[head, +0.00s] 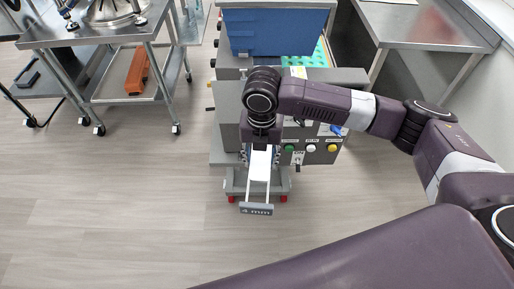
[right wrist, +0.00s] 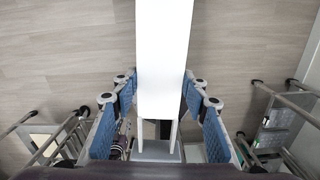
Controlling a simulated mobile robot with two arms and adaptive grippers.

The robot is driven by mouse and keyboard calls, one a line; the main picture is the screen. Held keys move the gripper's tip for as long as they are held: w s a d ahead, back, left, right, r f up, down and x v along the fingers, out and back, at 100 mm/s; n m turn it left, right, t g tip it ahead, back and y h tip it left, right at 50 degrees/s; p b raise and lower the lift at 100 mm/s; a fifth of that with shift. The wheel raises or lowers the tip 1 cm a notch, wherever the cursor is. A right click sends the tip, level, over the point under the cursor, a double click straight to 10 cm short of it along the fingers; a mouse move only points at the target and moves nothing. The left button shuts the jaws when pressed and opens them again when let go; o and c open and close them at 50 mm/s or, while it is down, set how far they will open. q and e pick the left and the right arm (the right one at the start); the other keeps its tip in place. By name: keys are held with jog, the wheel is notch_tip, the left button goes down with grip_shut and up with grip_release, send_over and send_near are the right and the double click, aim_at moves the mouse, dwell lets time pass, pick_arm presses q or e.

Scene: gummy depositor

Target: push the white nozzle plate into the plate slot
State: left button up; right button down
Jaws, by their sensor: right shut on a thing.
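The white nozzle plate (head: 260,164) sticks out of the front of the grey depositor (head: 229,108) in the head view. Two thin white bars lead from it to a grey handle (head: 257,209) marked "4 mm". My right gripper (head: 260,149) is at the machine front, pointing down, shut on the plate. In the right wrist view the plate (right wrist: 164,50) runs down the middle between the blue finger pads of my right gripper (right wrist: 160,100). The plate slot and the plate's inner end are hidden under my right arm. My left gripper is not in view.
Green, white and yellow buttons (head: 311,148) sit on the machine front, right of the plate. A blue hopper (head: 275,32) is on top. A steel cart (head: 115,92) stands at the left and a steel table (head: 420,22) at the right. The floor in front is clear.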

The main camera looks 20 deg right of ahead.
jog(key=shift+w+a+f+n, duration=0.1)
jog(key=shift+w+n, duration=0.2)
jog(key=shift+n, duration=0.3)
jog(key=shift+s, duration=0.1)
jog(key=shift+r+p, duration=0.2)
jog(key=shift+p, duration=0.4)
jog(key=shift+w+f, duration=0.15)
jog(key=shift+w, duration=0.1)
jog(key=shift+w+d, duration=0.3)
jog(key=shift+w, duration=0.6)
jog(key=shift+w+d, duration=0.25)
jog(key=shift+w, duration=0.6)
jog(key=shift+w+d, duration=0.3)
jog(key=shift+w, duration=0.6)
jog(key=shift+p, duration=0.4)
